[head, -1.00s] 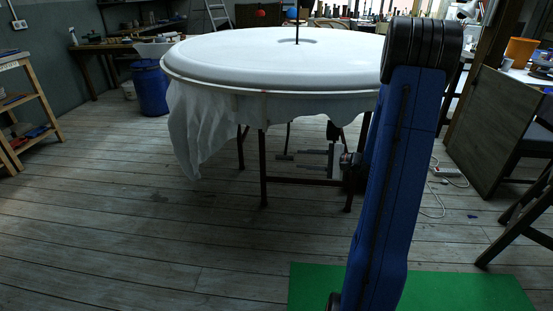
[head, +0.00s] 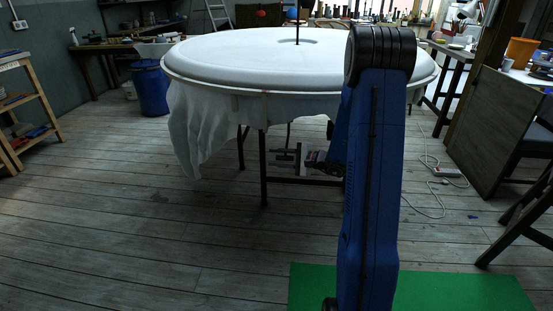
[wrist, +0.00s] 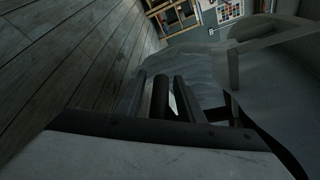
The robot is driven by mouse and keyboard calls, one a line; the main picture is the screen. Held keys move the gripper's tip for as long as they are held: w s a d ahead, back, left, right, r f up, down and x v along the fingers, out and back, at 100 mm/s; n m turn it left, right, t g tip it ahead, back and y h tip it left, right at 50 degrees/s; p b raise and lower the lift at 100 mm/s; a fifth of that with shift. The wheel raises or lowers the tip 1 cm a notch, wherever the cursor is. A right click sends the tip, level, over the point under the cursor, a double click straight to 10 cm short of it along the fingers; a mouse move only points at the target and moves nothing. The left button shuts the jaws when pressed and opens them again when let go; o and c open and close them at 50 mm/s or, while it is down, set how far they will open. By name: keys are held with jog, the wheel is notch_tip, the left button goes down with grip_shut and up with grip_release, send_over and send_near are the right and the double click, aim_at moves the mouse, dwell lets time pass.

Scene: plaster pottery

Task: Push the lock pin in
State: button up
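My gripper (head: 283,155) is below the round white table top in the head view, pointing left. It looks small and dark there. In the wrist view its two fingers (wrist: 161,92) stand apart. A dark round rod (wrist: 160,97) shows between them, with narrow gaps on both sides. I cannot tell whether it is the lock pin or how far away it is. I cannot make out the lock pin for certain in either view. The table (head: 215,50) has a pale top, dark legs, and cloth hanging at its left.
White cloth (head: 195,135) hangs from the table's left rim. A table leg (head: 264,165) stands left of my gripper, with a low crossbar beside it. A blue barrel (head: 151,90) stands behind at the left. A green mat (head: 450,290) lies at the front right. The floor at left is clear.

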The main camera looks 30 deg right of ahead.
grip_shut()
jog(key=shift+r, duration=0.1)
jog(key=shift+r, duration=2.1)
grip_release()
jog(key=shift+s, duration=0.1)
jog(key=v, duration=1.7)
jog(key=shift+s+d, duration=0.1)
jog(key=shift+d, duration=0.05)
